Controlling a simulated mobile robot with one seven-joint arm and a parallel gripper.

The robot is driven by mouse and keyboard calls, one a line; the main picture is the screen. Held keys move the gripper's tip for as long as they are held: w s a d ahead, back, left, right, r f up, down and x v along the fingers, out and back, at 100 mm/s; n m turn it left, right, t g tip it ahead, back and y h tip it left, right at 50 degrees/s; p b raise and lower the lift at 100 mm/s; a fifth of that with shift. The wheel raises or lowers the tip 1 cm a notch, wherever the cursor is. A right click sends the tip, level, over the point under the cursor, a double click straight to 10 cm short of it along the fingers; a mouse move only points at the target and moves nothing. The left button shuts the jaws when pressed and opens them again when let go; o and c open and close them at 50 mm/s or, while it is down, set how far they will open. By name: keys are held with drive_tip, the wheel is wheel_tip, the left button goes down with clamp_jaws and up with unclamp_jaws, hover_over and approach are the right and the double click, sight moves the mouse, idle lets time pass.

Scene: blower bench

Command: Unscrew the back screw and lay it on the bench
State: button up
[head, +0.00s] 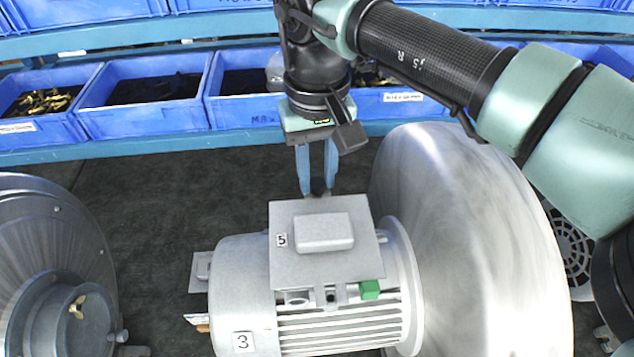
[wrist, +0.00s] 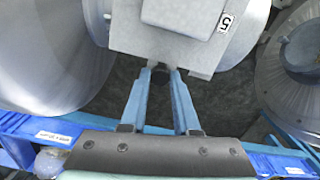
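A grey motor (head: 245,285) with a flat square plate (head: 365,262) on top stands in the middle of the head view. The screw's shank is hidden.
A large silver blower housing (head: 470,240) stands right of the motor, and another round housing (head: 45,245) at the left. Blue bins (head: 145,115) line the back on a blue rack. Dark bench surface (head: 150,210) is clear behind and left of the motor.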

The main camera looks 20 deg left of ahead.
drive_tip(key=shift+o, duration=0.4)
drive_tip(key=m+b, duration=0.1)
drive_tip(key=m, duration=0.5)
drive_tip(key=shift+f+m, duration=0.1)
drive_tip(key=shift+m, duration=0.3)
drive_tip(key=m+b, duration=0.1)
drive_tip(key=m, duration=0.5)
drive_tip(key=shift+b, duration=0.4)
drive_tip(key=m+b, duration=0.1)
drive_tip(key=m, duration=0.6)
drive_tip(key=m+b, duration=0.1)
drive_tip(key=m, duration=0.4)
